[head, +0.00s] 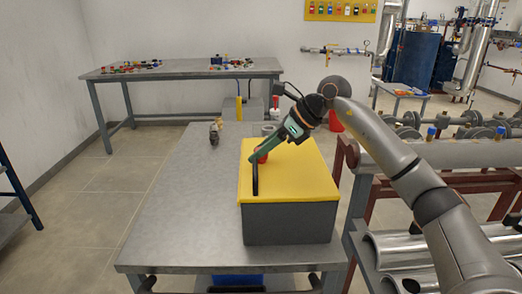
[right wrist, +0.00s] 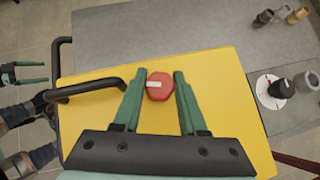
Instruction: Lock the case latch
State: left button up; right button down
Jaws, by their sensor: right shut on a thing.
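The case has a grey body (head: 290,224) and a yellow lid (head: 300,180), and it stands on the grey metal table. The latch is a red knob (right wrist: 161,92) on the lid with a white mark across its left part; it is partly hidden in the head view (head: 262,156). My right gripper (right wrist: 160,74) is shut on the red knob, a green finger on each side; the head view shows it reaching down onto the lid (head: 259,160). A black handle (right wrist: 88,91) arches over the lid beside the knob. My left gripper (right wrist: 33,72) shows off the case's side, open and empty.
The grey table (head: 185,200) has free room left of the case. Small dark and brass fittings (head: 214,133) stand at its far end, near a white disc with a black knob (right wrist: 275,92). A second workbench (head: 180,69) with small parts is behind.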

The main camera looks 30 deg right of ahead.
jog(key=m+t+h, duration=0.1)
jog(key=m+h, duration=0.1)
jog(key=m, duration=0.1)
jog(key=shift+m+t+h, duration=0.3)
jog(key=m+h, duration=0.2)
jog(key=shift+m+p, duration=0.3)
jog(key=shift+m, duration=0.1)
jog(key=m+h, duration=0.3)
jog(key=m, duration=0.1)
jog(key=m+h, duration=0.2)
jog(key=m, duration=0.1)
jog(key=shift+m+h, duration=0.4)
jog(key=shift+g, duration=0.4)
jog(key=c, duration=0.7)
grip_release()
jog(key=shift+c, duration=0.2)
